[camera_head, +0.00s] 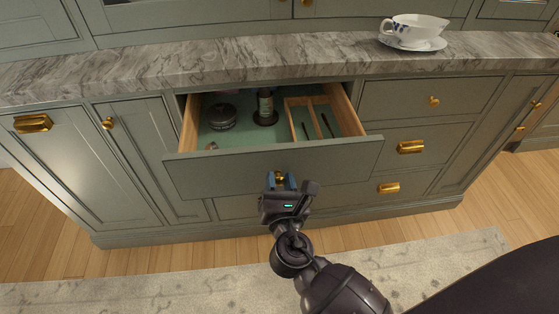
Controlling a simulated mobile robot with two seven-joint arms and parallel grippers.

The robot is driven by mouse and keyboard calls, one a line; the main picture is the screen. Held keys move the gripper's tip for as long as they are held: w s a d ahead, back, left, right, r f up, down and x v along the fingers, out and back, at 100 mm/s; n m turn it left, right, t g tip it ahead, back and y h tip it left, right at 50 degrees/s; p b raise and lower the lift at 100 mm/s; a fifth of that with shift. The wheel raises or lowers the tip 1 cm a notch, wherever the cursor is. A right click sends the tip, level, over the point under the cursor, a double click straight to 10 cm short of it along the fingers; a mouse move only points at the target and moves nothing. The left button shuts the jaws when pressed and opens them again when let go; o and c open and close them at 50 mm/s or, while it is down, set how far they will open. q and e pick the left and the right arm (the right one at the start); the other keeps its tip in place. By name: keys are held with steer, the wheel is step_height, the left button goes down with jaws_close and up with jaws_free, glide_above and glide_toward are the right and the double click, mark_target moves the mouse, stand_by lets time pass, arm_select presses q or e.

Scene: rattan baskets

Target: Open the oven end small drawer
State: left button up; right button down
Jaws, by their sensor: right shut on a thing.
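A green-grey drawer (215,172) in the cabinet below the marble counter is pulled well out. Its inside shows a dark round pot or tin (222,117), a dark bottle (265,106) on a round base, and a wooden divider tray (312,117) with thin utensils. My right gripper (280,182) is at the middle of the drawer front, shut on the small brass knob (280,176), which its fingers partly cover. My left gripper is not in view. No oven is clearly seen.
A white cup (414,27) on a saucer (411,43) stands on the marble counter (200,62). Closed drawers with brass handles (411,147) are at the right, cabinet doors (75,150) at the left. A pale rug (170,291) lies on the wooden floor.

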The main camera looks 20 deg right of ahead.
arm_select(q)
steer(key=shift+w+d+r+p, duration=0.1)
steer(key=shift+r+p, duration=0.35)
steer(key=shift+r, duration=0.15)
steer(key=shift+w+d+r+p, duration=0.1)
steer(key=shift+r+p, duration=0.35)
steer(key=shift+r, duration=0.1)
arm_select(e)
steer(key=v, duration=1.3)
steer(key=shift+s, duration=0.25)
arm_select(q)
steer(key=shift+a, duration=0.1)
arm_select(e)
steer(key=shift+r, duration=0.1)
steer(key=c, duration=0.8)
jaws_free()
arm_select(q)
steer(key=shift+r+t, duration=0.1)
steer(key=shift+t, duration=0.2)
arm_select(e)
steer(key=shift+s, duration=0.1)
arm_select(q)
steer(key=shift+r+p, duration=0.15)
steer(key=shift+p, duration=0.2)
arm_select(e)
steer(key=v, duration=0.7)
steer(key=shift+s+a, duration=0.15)
steer(key=shift+s, duration=0.05)
